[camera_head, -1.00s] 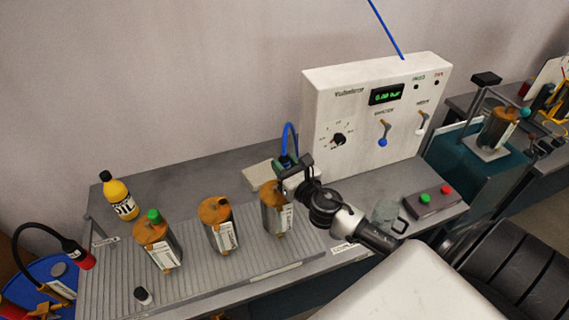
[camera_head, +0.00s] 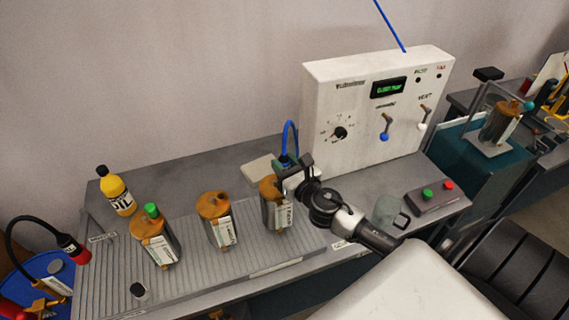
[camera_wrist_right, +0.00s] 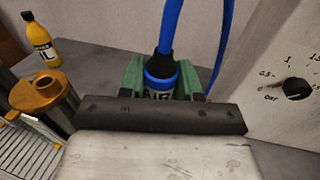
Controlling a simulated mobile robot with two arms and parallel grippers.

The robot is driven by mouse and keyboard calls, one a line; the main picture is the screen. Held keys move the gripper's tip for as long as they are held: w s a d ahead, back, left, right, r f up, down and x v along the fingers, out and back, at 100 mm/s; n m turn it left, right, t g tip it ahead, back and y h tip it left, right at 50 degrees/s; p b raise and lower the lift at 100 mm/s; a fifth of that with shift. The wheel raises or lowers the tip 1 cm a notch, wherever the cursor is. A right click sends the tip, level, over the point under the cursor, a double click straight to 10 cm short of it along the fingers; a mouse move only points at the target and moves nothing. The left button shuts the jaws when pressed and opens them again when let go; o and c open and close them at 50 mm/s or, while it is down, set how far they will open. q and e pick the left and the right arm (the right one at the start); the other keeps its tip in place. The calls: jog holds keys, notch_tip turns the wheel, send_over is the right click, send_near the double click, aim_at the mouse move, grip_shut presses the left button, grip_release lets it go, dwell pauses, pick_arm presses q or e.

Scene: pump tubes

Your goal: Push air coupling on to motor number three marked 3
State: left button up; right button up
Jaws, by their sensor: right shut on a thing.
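My right gripper (camera_head: 289,168) is shut on the air coupling (camera_wrist_right: 160,80), a dark piece with a blue ring and a blue hose rising from it. Green finger pads show on both sides of it in the wrist view. In the head view the gripper is at the upper rear of the rightmost orange-topped motor (camera_head: 277,206) and partly covers it. Whether the coupling touches that motor cannot be told. A middle motor (camera_head: 217,220) and a left motor with a green cap (camera_head: 156,240) stand in the row. The number markings are too small to read. My left gripper is not in view.
The motors stand on a ribbed grey mat (camera_head: 110,280). A white control panel (camera_head: 325,90) with a dial and levers stands behind.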

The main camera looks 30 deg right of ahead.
jog(key=shift+f, duration=0.25)
jog(key=o, duration=1)
jog(key=shift+o, duration=0.2)
jog(key=s+b, duration=0.3)
jog(key=s, duration=0.8)
jog(key=shift+w, duration=0.1)
